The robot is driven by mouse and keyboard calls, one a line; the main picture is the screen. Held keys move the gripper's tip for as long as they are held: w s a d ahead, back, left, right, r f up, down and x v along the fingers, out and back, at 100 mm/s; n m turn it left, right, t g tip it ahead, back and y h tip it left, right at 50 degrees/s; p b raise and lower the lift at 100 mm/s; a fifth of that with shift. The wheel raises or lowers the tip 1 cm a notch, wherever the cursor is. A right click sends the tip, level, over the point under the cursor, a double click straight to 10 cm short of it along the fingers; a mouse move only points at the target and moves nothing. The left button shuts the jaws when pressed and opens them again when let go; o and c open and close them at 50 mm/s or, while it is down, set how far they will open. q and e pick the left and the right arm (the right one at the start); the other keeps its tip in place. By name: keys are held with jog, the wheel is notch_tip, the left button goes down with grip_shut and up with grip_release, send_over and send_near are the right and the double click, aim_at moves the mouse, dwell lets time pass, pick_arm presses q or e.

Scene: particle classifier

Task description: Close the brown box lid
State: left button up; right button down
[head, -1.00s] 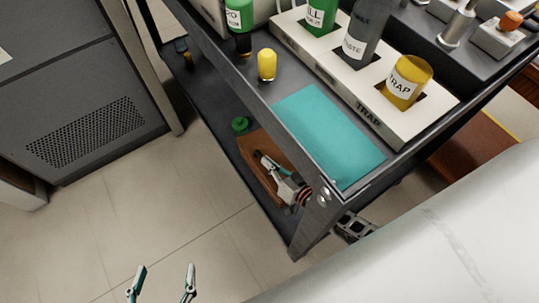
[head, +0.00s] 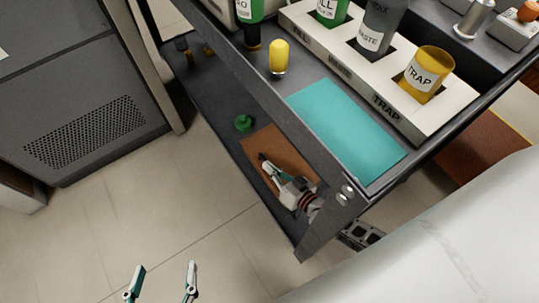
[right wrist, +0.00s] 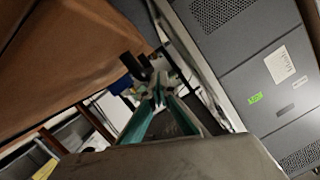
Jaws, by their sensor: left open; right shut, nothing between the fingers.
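The brown box (head: 290,151) lies on the lower shelf of the dark cart, partly hidden by the cart's frame and my right arm. A flat brown face shows; I cannot tell how far its lid is open. My right gripper (head: 264,160) is shut and empty, in front of the brown face in the head view. In the right wrist view, the gripper (right wrist: 155,78) is beside and below a large brown panel (right wrist: 65,50); contact cannot be told. My left gripper (head: 164,266) is open and empty above the floor, away from the box.
A green round object (head: 243,123) sits beside the box. The cart's frame bar (head: 300,135) crosses over the lower shelf. Above are a teal mat (head: 345,130), a yellow-capped vial (head: 279,56) and a white rack (head: 385,105) of labelled bottles. Floor left of the cart is clear.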

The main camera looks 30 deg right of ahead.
jog(key=shift+s, duration=0.1)
notch_tip(320, 180, up, 10)
dwell(0.6)
